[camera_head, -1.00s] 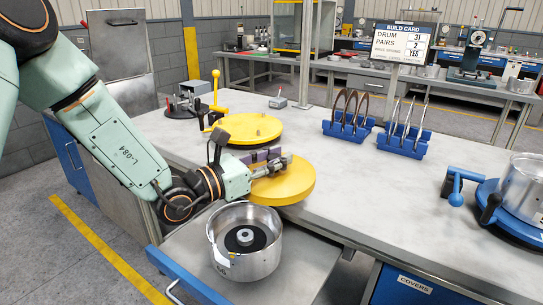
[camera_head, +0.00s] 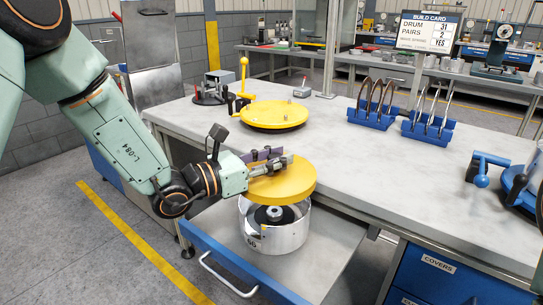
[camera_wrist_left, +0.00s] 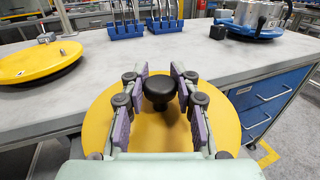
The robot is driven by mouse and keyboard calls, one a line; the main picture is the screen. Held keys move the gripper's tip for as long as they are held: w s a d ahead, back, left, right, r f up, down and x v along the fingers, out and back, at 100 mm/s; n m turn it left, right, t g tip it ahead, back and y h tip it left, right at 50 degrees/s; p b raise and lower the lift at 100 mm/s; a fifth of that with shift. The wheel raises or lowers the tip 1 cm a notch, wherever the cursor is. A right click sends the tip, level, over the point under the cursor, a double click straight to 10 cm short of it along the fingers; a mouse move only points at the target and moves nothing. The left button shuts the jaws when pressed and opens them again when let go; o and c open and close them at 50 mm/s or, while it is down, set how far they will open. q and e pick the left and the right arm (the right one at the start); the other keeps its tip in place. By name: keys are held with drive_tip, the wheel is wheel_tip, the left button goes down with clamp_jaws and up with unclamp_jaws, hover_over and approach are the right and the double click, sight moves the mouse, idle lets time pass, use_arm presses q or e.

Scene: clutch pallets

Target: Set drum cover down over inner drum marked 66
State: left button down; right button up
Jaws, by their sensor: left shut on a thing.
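My left gripper (camera_head: 276,163) is shut on the black knob (camera_wrist_left: 160,90) of a round yellow drum cover (camera_head: 285,186). In the left wrist view the purple finger pads stand on both sides of the knob, above the yellow disc (camera_wrist_left: 160,137). The drum's dark inside and hub (camera_head: 274,212) show under the cover's front edge. My right gripper is not in view.
The drum stands on an open drawer or shelf with a blue front (camera_head: 235,266). The bench (camera_head: 345,165) lies behind. A yellow round plate (camera_head: 273,114), blue racks (camera_head: 372,118) with curved parts, and a blue fixture (camera_head: 519,190) are on it. The build card (camera_head: 429,31) stands behind.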

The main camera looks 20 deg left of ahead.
use_arm(q)
drive_tip(key=shift+a+f+b, duration=0.3)
drive_tip(key=shift+f, duration=0.25)
drive_tip(key=shift+w+d+f+b, duration=0.1)
drive_tip(key=shift+d+f+b, duration=0.1)
drive_tip(key=shift+f+b, duration=0.3)
drive_tip(key=shift+w+d+f+b, duration=0.1)
drive_tip(key=shift+d+f+b, duration=0.15)
drive_tip(key=shift+f, duration=0.35)
drive_tip(key=shift+s+a+f+b, duration=0.1)
drive_tip(key=shift+a+f+b, duration=0.1)
drive_tip(key=shift+f+b, duration=0.25)
drive_tip(key=shift+s+a+f+b, duration=0.15)
drive_tip(key=shift+f+b, duration=0.1)
drive_tip(key=shift+f, duration=0.35)
drive_tip(key=shift+w+f+b, duration=0.1)
drive_tip(key=shift+f+b, duration=0.3)
drive_tip(key=shift+d+f+b, duration=0.15)
drive_tip(key=shift+f+b, duration=0.2)
